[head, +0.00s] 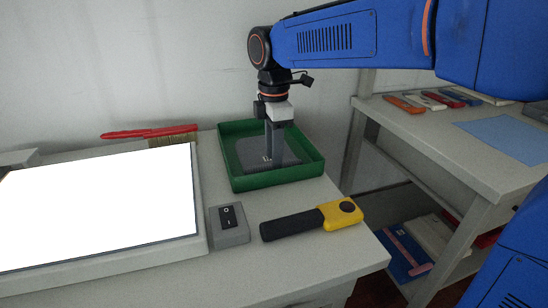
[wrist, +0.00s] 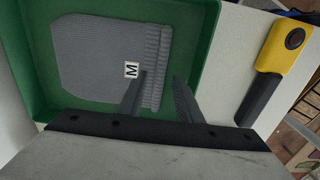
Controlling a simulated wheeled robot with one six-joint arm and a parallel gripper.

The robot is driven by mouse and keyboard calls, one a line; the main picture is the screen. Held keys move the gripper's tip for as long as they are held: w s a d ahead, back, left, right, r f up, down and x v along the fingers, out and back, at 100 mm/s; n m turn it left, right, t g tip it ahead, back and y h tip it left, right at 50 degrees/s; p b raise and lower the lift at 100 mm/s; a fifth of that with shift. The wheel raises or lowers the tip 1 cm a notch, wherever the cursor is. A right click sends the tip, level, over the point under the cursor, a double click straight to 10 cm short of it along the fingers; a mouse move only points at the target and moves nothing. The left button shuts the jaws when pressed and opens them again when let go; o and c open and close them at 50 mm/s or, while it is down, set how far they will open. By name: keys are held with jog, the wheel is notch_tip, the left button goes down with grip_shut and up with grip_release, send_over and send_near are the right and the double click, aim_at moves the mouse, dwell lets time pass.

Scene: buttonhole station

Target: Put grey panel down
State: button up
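The grey panel (wrist: 100,55) lies flat on the floor of the green tray (wrist: 209,40). It is a knitted-looking piece with a ribbed band along one edge and a white label marked "M". In the head view the grey panel (head: 254,150) is partly hidden behind my fingers. My gripper (head: 271,160) points down into the green tray (head: 275,178). In the wrist view my gripper (wrist: 162,76) has its two fingers apart, with the tips near the end of the ribbed band. I see nothing clamped between them. Whether the tips touch the panel is unclear.
A yellow and black handheld tool (head: 312,219) lies in front of the tray. A grey switch box (head: 229,226) and a bright light panel (head: 95,205) are to the left. A second table (head: 455,150) stands right, across a gap.

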notch_tip(320, 180, up, 11)
jog(key=s+d+m, duration=0.1)
jog(key=d, duration=0.1)
jog(key=s+d+f+m, duration=0.1)
jog(key=d+m, duration=0.1)
jog(key=d, duration=0.1)
jog(key=s+d+f+m+t, duration=0.1)
jog(key=d, duration=0.2)
jog(key=shift+s+d+f, duration=0.2)
jog(key=shift+d+f, duration=0.05)
jog(key=s+d+f+m+t, duration=0.3)
jog(key=s+d+f+m, duration=1.4)
jog(key=s+d+f, duration=0.1)
jog(key=shift+d+f+t, duration=0.3)
jog(key=shift+d+t, duration=0.1)
